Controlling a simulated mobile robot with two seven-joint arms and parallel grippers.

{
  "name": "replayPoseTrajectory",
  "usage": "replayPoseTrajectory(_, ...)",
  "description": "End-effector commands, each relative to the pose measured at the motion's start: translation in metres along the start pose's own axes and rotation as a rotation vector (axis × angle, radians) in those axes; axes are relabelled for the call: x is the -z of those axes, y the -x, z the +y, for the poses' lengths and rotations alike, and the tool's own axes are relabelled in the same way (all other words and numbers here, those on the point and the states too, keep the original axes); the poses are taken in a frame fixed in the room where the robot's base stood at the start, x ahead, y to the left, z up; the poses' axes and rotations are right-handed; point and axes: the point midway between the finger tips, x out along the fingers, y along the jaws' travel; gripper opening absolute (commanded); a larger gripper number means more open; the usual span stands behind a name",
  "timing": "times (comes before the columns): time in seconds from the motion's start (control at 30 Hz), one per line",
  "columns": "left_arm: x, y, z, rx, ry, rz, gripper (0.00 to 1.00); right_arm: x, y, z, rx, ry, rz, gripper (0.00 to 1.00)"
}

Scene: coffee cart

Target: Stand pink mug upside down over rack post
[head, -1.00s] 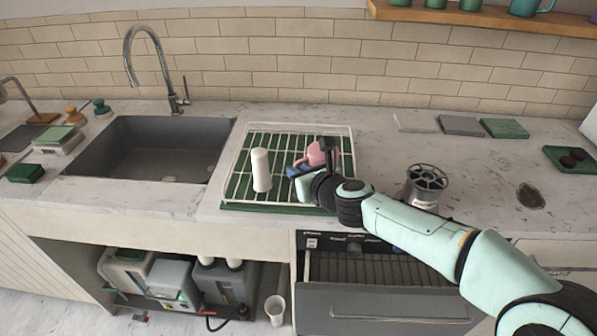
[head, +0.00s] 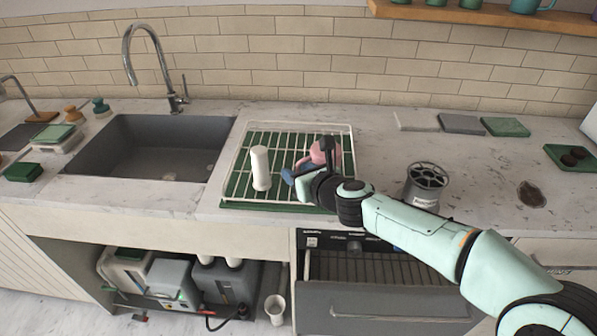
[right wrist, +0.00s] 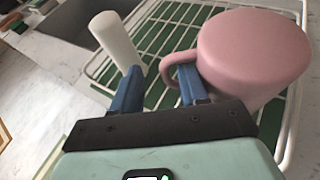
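The pink mug (head: 326,152) is at the right side of the wire rack (head: 240,150), partly hidden by my right gripper (head: 296,172) in the head view. In the right wrist view the mug (right wrist: 255,50) shows its closed, flat bottom upward, with its handle toward the gripper. The thick white post (head: 261,168) stands upright on the rack, left of the mug and clear of it. My right gripper (right wrist: 157,88) has its blue fingers spread; one finger is at the mug's handle, the other is free on the post's side. My left gripper is not in view.
The sink (head: 150,147) lies left of the rack. A grey spool-like canister (head: 425,185) stands right of the rack, near my right arm. Flat slabs (head: 461,124) lie at the back right. The counter between canister and slabs is clear.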

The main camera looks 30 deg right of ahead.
Motion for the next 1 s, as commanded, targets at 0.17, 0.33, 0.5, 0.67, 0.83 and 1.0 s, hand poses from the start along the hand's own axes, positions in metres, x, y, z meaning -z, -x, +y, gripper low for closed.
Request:
replayPoseTrajectory(0.17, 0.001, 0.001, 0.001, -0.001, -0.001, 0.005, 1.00, 0.001, 0.000, 0.000, 0.000, -0.001, 0.003, 0.43)
replayPoseTrajectory(0.33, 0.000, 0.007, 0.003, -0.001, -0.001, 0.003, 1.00, -0.002, 0.020, -0.001, 0.001, -0.002, -0.001, 0.43)
replayPoseTrajectory(0.5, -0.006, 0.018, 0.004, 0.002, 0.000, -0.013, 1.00, -0.003, 0.060, -0.001, 0.002, -0.003, -0.002, 0.43)
replayPoseTrajectory(0.67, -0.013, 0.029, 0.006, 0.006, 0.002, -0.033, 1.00, -0.004, 0.096, -0.001, 0.003, -0.002, -0.002, 0.43)
replayPoseTrajectory(0.83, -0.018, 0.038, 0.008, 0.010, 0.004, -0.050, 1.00, -0.003, 0.122, -0.001, 0.002, -0.002, -0.001, 0.43)
replayPoseTrajectory(1.0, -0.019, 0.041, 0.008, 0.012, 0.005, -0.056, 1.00, -0.001, 0.133, 0.000, 0.000, 0.001, 0.000, 0.43)
